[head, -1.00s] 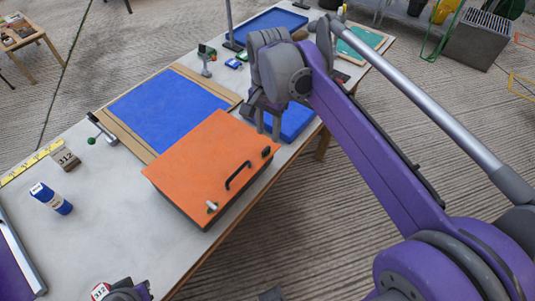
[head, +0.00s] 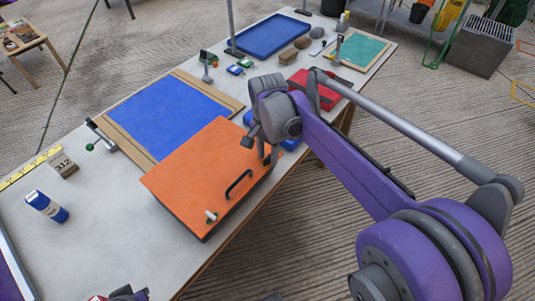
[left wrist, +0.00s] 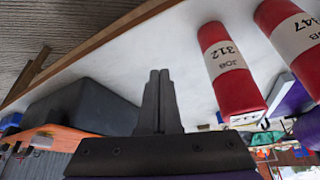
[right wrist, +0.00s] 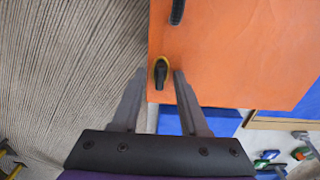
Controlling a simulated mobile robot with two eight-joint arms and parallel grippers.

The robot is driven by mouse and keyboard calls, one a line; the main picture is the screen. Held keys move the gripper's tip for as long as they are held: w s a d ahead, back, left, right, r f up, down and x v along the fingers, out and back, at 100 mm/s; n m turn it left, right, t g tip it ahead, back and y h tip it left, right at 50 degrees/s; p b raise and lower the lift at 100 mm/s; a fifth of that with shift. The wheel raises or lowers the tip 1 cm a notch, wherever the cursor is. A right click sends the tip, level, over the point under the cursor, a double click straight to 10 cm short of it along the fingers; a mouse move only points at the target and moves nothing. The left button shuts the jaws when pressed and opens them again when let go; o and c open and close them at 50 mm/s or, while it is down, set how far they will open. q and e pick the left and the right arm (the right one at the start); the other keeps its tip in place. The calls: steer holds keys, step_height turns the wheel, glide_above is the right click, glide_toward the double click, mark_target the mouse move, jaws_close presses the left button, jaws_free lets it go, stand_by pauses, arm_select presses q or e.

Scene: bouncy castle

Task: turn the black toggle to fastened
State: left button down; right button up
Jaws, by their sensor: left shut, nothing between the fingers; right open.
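The black toggle (right wrist: 160,74) sits on a yellow base near the edge of the orange lid (head: 190,185). In the right wrist view it points toward the gripper and lies between the fingertips, with no clear contact. My right gripper (head: 259,150) is open at the lid's far right corner and mostly hides the toggle in the head view. A white toggle (head: 211,216) is at the lid's near corner. A black handle (head: 238,184) lies between them. My left gripper (left wrist: 158,75) is shut and empty, beside red cylinders.
Red cylinders (left wrist: 232,75) stand close to the left gripper. A blue cylinder (head: 46,206) and a 312 tag (head: 62,164) are at the left of the table. A blue panel (head: 165,115) lies behind the box, and a red box (head: 315,90) beyond my right gripper.

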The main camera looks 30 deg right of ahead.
jaws_close()
stand_by(0.5)
steer(key=n+p, duration=0.1)
steer(key=n, duration=0.3)
steer(key=shift+r+n, duration=0.1)
steer(key=shift+n, duration=0.2)
steer(key=n, duration=0.4)
steer(key=shift+n+p, duration=0.3)
steer(key=n, duration=0.4)
arm_select(q)
steer(key=shift+w+r+p, duration=0.15)
steer(key=shift+r+p, duration=0.1)
steer(key=shift+r, duration=0.45)
steer(key=shift+w+r+p, duration=0.1)
steer(key=shift+r+p, duration=0.1)
steer(key=shift+r, duration=0.45)
arm_select(e)
steer(key=shift+n, duration=2.4)
